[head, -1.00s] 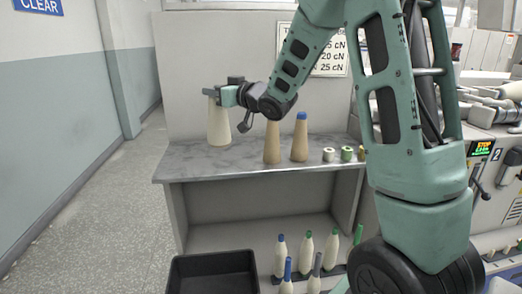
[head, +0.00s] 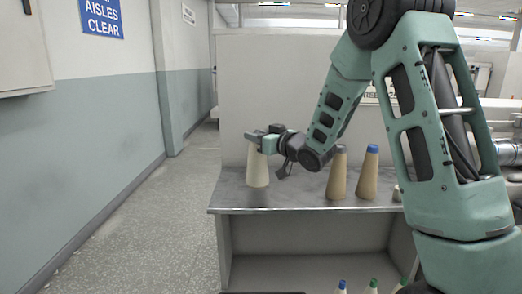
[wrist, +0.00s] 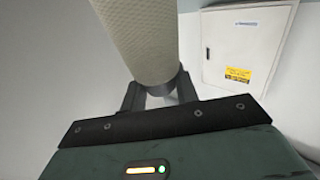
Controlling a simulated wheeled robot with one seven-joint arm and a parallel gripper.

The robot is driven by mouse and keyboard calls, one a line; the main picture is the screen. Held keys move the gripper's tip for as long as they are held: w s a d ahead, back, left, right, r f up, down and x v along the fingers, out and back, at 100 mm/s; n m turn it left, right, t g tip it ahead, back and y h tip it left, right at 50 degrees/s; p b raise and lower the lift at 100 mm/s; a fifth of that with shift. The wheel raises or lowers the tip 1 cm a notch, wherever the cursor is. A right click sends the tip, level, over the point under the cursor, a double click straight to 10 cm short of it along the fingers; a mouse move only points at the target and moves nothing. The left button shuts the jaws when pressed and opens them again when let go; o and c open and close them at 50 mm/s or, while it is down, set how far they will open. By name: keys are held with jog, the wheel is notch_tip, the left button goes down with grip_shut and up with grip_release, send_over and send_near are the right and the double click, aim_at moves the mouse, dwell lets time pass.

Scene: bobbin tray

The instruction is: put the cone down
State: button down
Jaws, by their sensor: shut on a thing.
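The cream cone (head: 257,165) is upright, wide end down, over the left part of the grey tabletop (head: 300,196). My gripper (head: 257,138) is shut on its narrow top, reaching in from the right. A dark patch shows on the top just under the cone's base; I cannot tell whether the base touches the surface. In the wrist view the cone (wrist: 143,38) stands between the two dark fingers of my gripper (wrist: 158,92), its far end out of frame.
Tips of bobbins (head: 372,287) show below. A grey wall panel (head: 280,95) stands behind.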

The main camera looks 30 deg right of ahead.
notch_tip(320, 180, down, 4)
jog(key=shift+r, duration=0.25)
jog(key=c, duration=1.1)
grip_release()
jog(key=shift+o, duration=0.2)
jog(key=s+d+b, duration=0.1)
jog(key=s+d, duration=0.1)
jog(key=s, duration=1)
jog(key=shift+d, duration=0.15)
jog(key=shift+w, duration=0.1)
